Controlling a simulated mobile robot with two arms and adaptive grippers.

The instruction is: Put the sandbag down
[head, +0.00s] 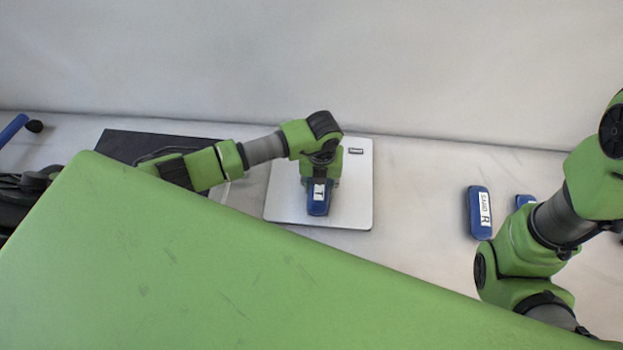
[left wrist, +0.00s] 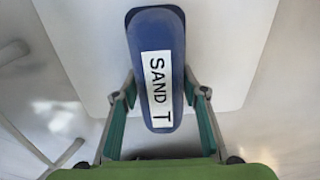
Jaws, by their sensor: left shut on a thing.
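A blue sandbag (head: 318,207) with a white label is in my left gripper (head: 320,183), over the silver square scale (head: 355,200). In the left wrist view the sandbag (left wrist: 155,28) reads "SAND T", and the fingers of my left gripper (left wrist: 160,88) are on both its sides. The scale's pale plate (left wrist: 235,60) lies behind the bag there. I cannot tell whether the bag touches the plate. My right arm comes in at the right; its gripper is not in view.
A blue sandbag marked R (head: 479,213) lies on the floor right of the scale, with another blue piece (head: 524,200) beside it, partly hidden by my right arm. A dark flat panel (head: 125,147) lies to the left. A green surface (head: 180,265) fills the foreground.

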